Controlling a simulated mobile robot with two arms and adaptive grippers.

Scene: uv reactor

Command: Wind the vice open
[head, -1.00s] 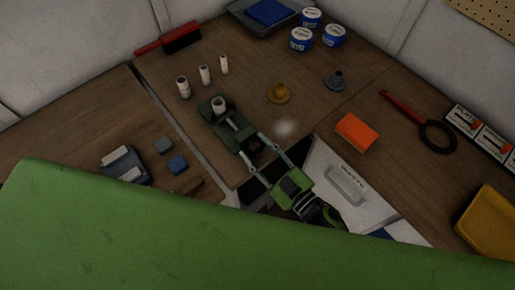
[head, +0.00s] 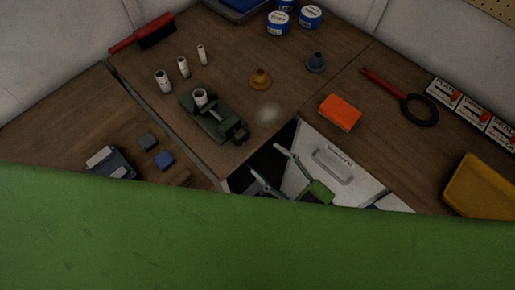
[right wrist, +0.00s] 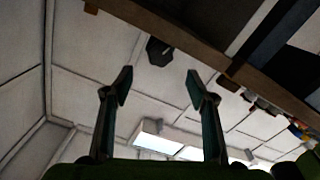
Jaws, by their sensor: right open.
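The dark green vice (head: 213,125) lies on the brown bench near the inner corner. A white cylinder (head: 200,96) stands upright at its jaws; I cannot tell whether they grip it. A dark knob-like handle (head: 240,133) is at its near end, by the bench edge. My right gripper (head: 270,165) is open and empty, off the bench edge, below and right of the handle and apart from it. In the right wrist view, a dark angular knob (right wrist: 159,51) shows beyond and between the open fingertips (right wrist: 158,88), probably the vice handle. My left gripper is not in view.
Several white cylinders stand beyond the vice, such as this one (head: 163,82). A yellow-brown funnel-like piece (head: 260,80) and an orange block (head: 340,112) lie to the right. A white case (head: 330,165) lies below the bench edge.

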